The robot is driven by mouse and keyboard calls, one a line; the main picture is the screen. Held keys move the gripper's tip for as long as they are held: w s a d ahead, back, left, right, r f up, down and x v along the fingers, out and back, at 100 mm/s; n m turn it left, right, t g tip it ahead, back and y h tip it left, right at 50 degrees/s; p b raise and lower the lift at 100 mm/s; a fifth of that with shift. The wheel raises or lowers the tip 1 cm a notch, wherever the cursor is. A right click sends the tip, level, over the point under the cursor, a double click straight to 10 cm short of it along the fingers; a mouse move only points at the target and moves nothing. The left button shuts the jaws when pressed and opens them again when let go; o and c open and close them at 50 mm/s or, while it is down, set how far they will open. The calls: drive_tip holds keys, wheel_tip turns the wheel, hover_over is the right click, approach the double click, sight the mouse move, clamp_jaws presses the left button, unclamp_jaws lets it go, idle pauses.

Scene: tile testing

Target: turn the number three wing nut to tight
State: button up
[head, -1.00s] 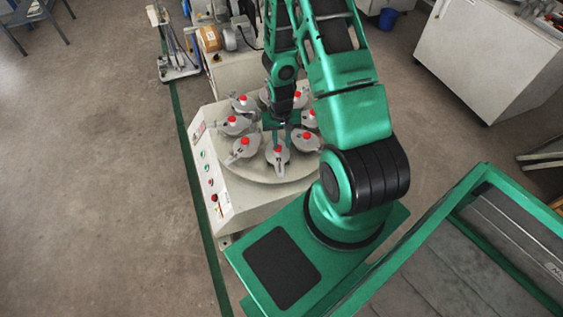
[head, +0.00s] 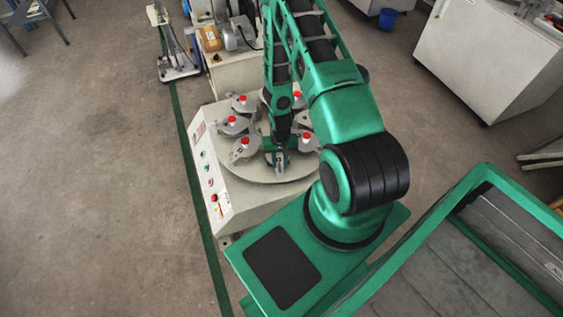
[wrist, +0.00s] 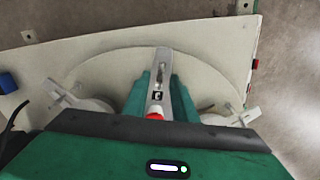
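Several grey wing nuts with red knobs sit in a ring on a round cream turntable (head: 262,178). My gripper (head: 278,163) is down over the front one, hiding most of it. In the wrist view this grey wing nut (wrist: 159,72) lies lengthwise between the two green fingers of my gripper (wrist: 159,88). It carries a small dark mark, too small to read, and part of its red knob shows. The fingers stand close along both sides; whether they touch it I cannot tell. Other clamps (head: 243,149) stand to the left and right.
The machine's sloped control panel (head: 211,178) with buttons is at the left. Neighbouring clamps (wrist: 88,103) stand close on both sides of my gripper in the wrist view. Open floor lies left of the machine; a white cabinet (head: 490,60) stands at the far right.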

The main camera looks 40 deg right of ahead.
drive_tip(key=shift+f, duration=0.6)
